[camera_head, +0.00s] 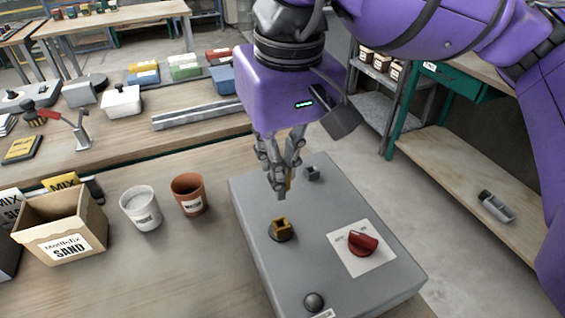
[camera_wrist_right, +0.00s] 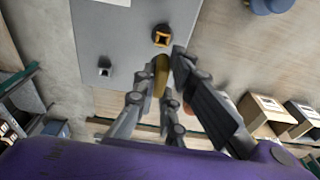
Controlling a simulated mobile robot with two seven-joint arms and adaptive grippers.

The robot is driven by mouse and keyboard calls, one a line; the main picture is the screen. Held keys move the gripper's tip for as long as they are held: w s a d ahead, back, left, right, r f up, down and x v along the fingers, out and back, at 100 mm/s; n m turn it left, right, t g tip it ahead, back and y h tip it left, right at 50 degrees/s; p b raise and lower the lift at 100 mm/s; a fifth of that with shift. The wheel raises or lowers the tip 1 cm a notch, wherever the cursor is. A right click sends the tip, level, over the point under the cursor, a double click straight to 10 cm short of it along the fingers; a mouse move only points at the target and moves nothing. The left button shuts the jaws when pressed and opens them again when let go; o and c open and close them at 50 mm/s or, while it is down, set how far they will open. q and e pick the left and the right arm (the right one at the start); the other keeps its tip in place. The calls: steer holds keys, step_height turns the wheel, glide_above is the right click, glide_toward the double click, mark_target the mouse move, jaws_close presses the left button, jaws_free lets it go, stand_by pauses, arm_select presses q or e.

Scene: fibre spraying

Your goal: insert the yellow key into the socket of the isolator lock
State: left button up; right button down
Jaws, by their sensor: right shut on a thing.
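The isolator lock is a grey box (camera_head: 330,212) lying on the wooden bench. Its brass-yellow square socket (camera_head: 281,229) stands up from the top face and also shows in the right wrist view (camera_wrist_right: 161,36). My right gripper (camera_head: 282,188) points down above the box, behind the socket in the head view. It is shut on the yellow key (camera_wrist_right: 161,74), which is partly hidden between the fingers; a sliver of the key (camera_head: 289,178) shows in the head view. The key is apart from the socket in the right wrist view. My left gripper is not in view.
A red rotary switch (camera_head: 362,242), a black knob (camera_head: 313,301) and a small dark fitting (camera_head: 312,173) stand on the box. Left of it are a terracotta cup (camera_head: 188,194), a white cup (camera_head: 141,208) and a sand carton (camera_head: 60,226). A metal channel (camera_head: 197,115) lies behind.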

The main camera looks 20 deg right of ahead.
steer(key=shift+s, duration=0.1)
steer(key=shift+f+b, duration=0.65)
steer(key=shift+f, duration=0.2)
step_height(320, 180, down, 4)
steer(key=b, duration=0.3)
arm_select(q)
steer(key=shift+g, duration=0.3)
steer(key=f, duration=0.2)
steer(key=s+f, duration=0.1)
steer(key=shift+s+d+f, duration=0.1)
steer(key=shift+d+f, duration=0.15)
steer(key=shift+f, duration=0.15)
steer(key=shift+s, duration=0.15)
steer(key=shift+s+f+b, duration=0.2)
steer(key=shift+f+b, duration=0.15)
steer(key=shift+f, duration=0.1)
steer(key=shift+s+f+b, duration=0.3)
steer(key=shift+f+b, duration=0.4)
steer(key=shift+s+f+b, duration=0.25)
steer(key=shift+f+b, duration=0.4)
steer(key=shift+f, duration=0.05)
arm_select(e)
steer(key=shift+f, duration=1.6)
steer(key=c, duration=1.7)
jaws_free()
steer(key=shift+c, duration=0.2)
